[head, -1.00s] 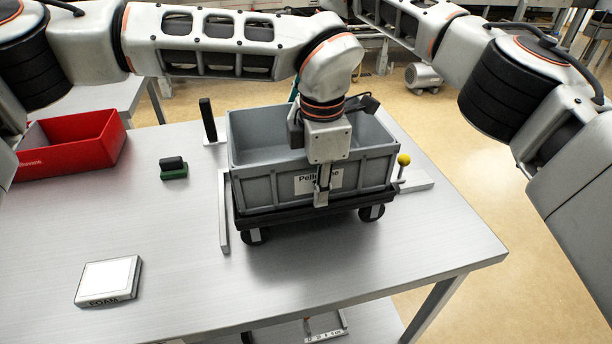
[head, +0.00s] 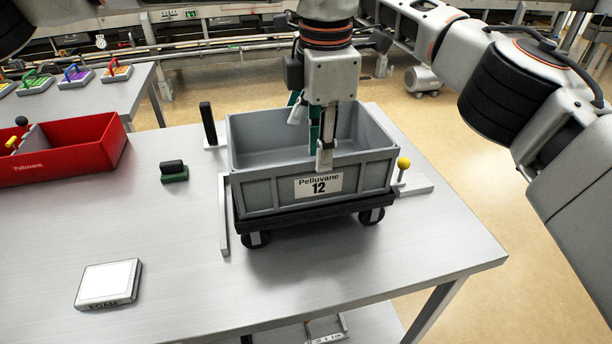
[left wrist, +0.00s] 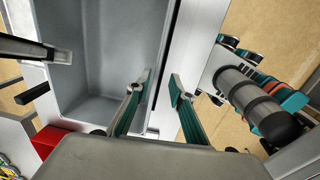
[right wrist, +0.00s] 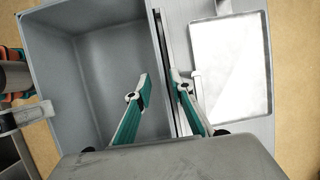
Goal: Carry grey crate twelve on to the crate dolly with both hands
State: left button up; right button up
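Grey crate twelve (head: 258,196), with a white label reading "Pelluvane 12", sits level on the black crate dolly (head: 345,209). Its inside looks empty. My left gripper (head: 322,160) is open at the near long wall's rim. In the left wrist view its fingers (left wrist: 156,90) stand apart, one on each side of a wall. My right gripper (head: 299,112) shows only partly at the crate's far side, behind my left one. In the right wrist view its fingers (right wrist: 160,85) are apart, also on either side of a crate wall.
A grey rail (head: 223,215) stands left of the dolly and a yellow-knobbed pin (head: 403,163) right of it. A black post (head: 207,122), green-based block (head: 174,171), red bin (head: 75,158) and foam pad (head: 108,282) are on the table.

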jog(key=v, duration=0.7)
jog(key=shift+r, duration=0.25)
jog(key=shift+d+f, duration=0.1)
dwell(0.4)
